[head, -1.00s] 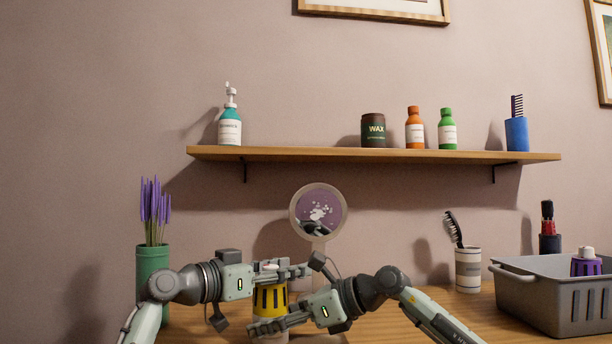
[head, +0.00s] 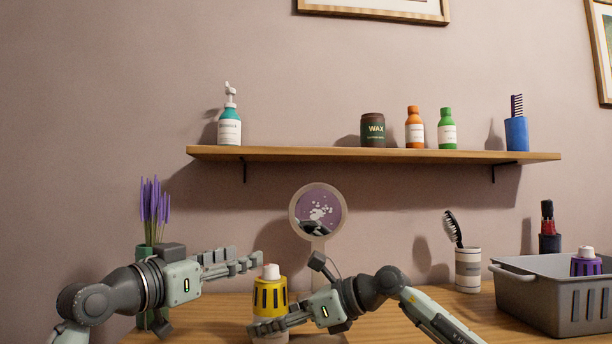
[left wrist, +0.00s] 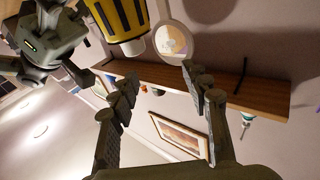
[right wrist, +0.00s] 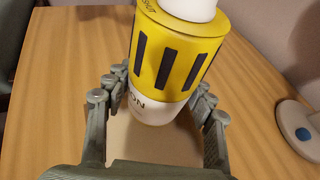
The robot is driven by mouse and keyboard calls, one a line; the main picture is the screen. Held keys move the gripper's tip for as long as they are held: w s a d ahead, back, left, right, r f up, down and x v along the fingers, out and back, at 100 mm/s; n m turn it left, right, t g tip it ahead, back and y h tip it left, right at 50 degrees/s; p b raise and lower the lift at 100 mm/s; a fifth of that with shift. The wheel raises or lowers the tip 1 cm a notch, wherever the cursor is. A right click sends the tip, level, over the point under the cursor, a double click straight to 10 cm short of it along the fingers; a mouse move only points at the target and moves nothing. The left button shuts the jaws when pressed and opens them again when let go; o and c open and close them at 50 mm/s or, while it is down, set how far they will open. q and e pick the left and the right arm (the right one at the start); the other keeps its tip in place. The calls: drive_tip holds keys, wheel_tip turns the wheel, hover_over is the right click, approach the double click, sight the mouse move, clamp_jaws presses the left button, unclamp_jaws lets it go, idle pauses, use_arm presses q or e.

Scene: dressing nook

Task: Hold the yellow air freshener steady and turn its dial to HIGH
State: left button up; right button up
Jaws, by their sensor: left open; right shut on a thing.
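My left gripper (head: 250,262) is open and empty, above and to the left of the air freshener's top. The left wrist view shows the air freshener (left wrist: 115,18) at the top, outside the left fingers. I cannot read the dial setting.
A round mirror (head: 318,212) stands behind the air freshener. A green vase (head: 146,258) with lavender is behind my left arm. A grey basket (head: 530,300) holding a purple-topped item (head: 586,263) and a brush cup (head: 468,270) are right. A wooden shelf (head: 330,153) hangs above.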

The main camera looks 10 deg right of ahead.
use_arm(q)
drive_tip(key=w+d+r+m+t, duration=0.1)
drive_tip(key=w+r+t, duration=0.25)
drive_tip(key=r, duration=0.55)
drive_tip(key=w+d+r+m+t, duration=0.15)
drive_tip(key=r+t, duration=0.25)
drive_tip(key=r, duration=0.4)
drive_tip(key=s+d+r+m+g+h, duration=0.6)
drive_tip(key=m+h, duration=0.6)
drive_tip(key=m, duration=0.6)
drive_tip(key=d+r+g, duration=0.2)
drive_tip(key=d+r, duration=0.1)
drive_tip(key=r, duration=0.1)
drive_tip(key=shift+s+d+r+g+h, duration=0.15)
drive_tip(key=shift+d+r+g+h, duration=0.1)
drive_tip(key=shift+g+h, duration=0.15)
drive_tip(key=shift+a+m, duration=0.1)
drive_tip(key=shift+m, duration=0.25)
drive_tip(key=shift+c, duration=0.2)
